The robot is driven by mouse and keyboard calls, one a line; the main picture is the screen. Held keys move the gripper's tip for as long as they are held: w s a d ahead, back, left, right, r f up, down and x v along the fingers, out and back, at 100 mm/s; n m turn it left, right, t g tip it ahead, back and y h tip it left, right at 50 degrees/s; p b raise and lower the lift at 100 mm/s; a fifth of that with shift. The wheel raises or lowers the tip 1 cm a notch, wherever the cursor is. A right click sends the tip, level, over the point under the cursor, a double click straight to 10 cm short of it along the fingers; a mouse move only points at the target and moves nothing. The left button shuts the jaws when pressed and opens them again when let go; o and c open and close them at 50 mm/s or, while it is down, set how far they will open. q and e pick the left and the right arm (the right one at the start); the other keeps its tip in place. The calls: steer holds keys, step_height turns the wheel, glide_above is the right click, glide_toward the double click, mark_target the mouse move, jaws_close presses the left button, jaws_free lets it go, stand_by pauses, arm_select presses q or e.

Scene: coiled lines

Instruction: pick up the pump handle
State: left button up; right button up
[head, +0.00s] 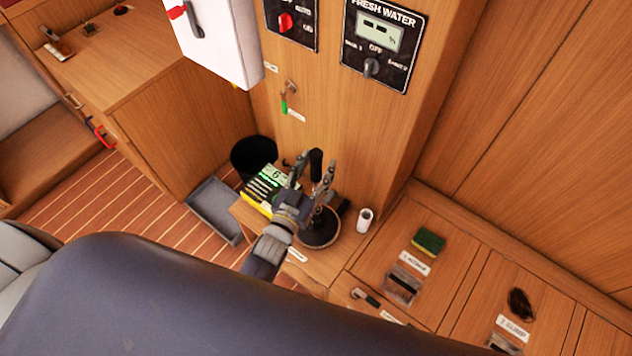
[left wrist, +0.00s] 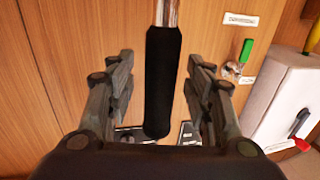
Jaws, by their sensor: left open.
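The pump handle (head: 316,160) shows in the head view as a black grip near the foot of the wooden bulkhead. In the left wrist view the pump handle (left wrist: 163,85) is a black sleeve on a bare metal rod. My left gripper (head: 313,172) is open, with one finger on each side of the black grip. In the left wrist view gaps show between the grip and both fingers of the left gripper (left wrist: 161,75). The lower part of the handle is hidden by my gripper in the head view. My right gripper is not in view.
A yellow-and-black meter (head: 257,199) stands close left of my gripper. A round black base (head: 320,237) lies below it, and a white roll (head: 364,221) stands to the right. A black bin (head: 248,152) and grey tray (head: 211,210) are on the left floor.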

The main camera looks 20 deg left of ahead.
mark_target(316, 153)
arm_select(q)
jaws_close()
steer(key=shift+r, duration=0.2)
steer(key=shift+r, duration=0.65)
steer(key=shift+r+p, duration=0.55)
steer(key=shift+r, duration=3.7)
